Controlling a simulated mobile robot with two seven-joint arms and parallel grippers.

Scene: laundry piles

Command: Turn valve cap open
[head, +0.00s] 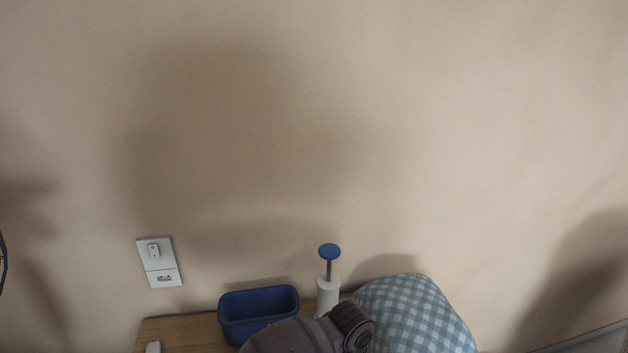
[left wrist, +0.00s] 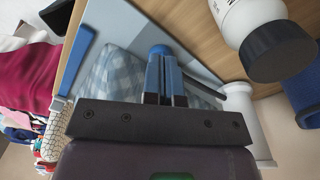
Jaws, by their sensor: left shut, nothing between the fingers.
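In the head view, a blue round cap (head: 329,251) tops a thin grey rod rising from a white cylinder (head: 327,296). In the left wrist view, a white bottle with a black cap (left wrist: 277,50) lies at the upper right of the picture. A white cylinder (left wrist: 243,112) shows at the right, partly behind my gripper. My left gripper (left wrist: 160,55) is shut and empty, left of the bottle in that view. A blue rounded shape shows at its fingertips; I cannot tell whether it is part of them. My right gripper is in neither view.
A blue bin (head: 258,311) stands on the wooden surface (head: 180,334), left of the white cylinder. A blue checked cushion (head: 415,310) is to its right. A wall plate (head: 159,262) is on the beige wall. Red cloth (left wrist: 35,85) shows in the left wrist view.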

